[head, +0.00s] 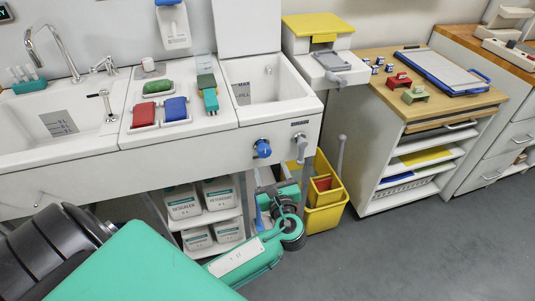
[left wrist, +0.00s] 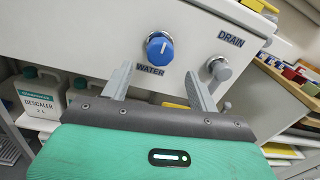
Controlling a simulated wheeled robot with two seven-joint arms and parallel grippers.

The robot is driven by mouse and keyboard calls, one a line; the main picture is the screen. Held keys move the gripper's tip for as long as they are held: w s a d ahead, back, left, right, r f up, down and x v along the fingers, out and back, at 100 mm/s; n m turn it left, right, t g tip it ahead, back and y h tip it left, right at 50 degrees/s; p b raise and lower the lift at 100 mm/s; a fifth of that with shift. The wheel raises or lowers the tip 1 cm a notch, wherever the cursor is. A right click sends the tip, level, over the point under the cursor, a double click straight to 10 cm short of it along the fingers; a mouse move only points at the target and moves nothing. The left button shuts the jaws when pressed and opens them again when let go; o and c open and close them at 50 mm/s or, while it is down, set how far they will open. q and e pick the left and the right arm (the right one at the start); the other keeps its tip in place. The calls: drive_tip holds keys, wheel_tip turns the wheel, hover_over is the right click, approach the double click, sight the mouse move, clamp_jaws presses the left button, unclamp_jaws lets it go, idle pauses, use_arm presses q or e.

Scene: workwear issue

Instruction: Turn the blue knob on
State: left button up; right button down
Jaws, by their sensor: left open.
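The blue knob (head: 262,148) is on the front panel of the white sink unit. In the left wrist view the blue knob (left wrist: 159,48) has a pale pointer mark facing roughly up, and "WATER" is printed below it. My left gripper (head: 279,174) is below the knob in the head view. In the left wrist view my left gripper (left wrist: 157,72) is open, its two grey fingers pointing toward the panel on either side below the knob. The fingers appear apart from the knob and hold nothing. My right gripper is in neither view.
A grey drain knob (left wrist: 220,69) is right of the blue knob, labelled "DRAIN". White jugs (head: 183,203) stand on a shelf under the sink. A yellow bucket (head: 324,216) is on the floor beside my arm. A wood-topped cabinet (head: 440,104) stands at right.

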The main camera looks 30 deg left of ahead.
sight(265, 155)
use_arm(q)
drive_tip(key=x, duration=0.8)
drive_tip(key=shift+w, duration=0.1)
drive_tip(key=shift+c, duration=0.2)
drive_tip(key=c, duration=0.9)
